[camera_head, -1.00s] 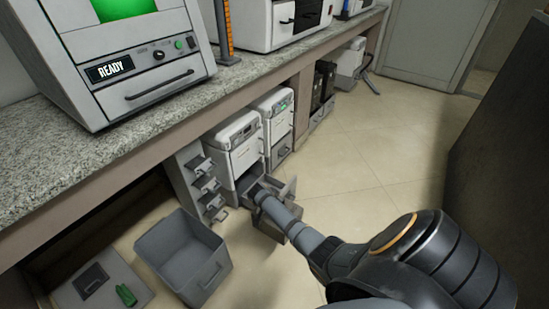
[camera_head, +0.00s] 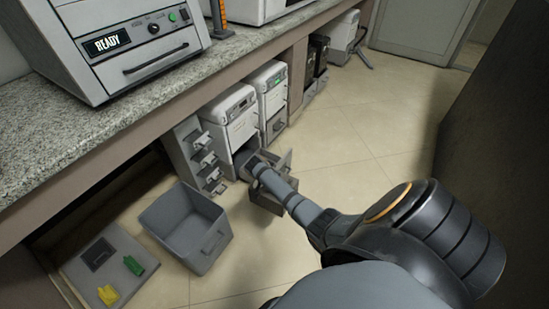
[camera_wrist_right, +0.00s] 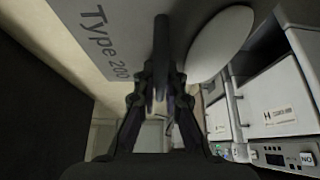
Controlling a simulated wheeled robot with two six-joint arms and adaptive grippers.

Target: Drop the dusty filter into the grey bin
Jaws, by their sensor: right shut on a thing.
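The grey bin (camera_head: 177,232) stands open on the floor at the lower left in the head view, and looks empty. My right arm reaches from the lower right to an open drawer (camera_head: 268,196) at the front of a white under-counter unit. My right gripper (camera_wrist_right: 161,72) is closed on a thin dark piece (camera_wrist_right: 161,45) in the wrist view. A grey panel marked "Type 200" (camera_wrist_right: 98,38) and a white oval disc (camera_wrist_right: 220,42) are close by it. I cannot tell whether any of these is the dusty filter. My left gripper is not in view.
White units (camera_head: 271,88) stand under the granite counter (camera_head: 60,150), with small drawers (camera_head: 205,160) to their left. A flat grey panel (camera_head: 108,262) with green and yellow pieces lies left of the bin. Floor (camera_head: 345,130) is clear on the right.

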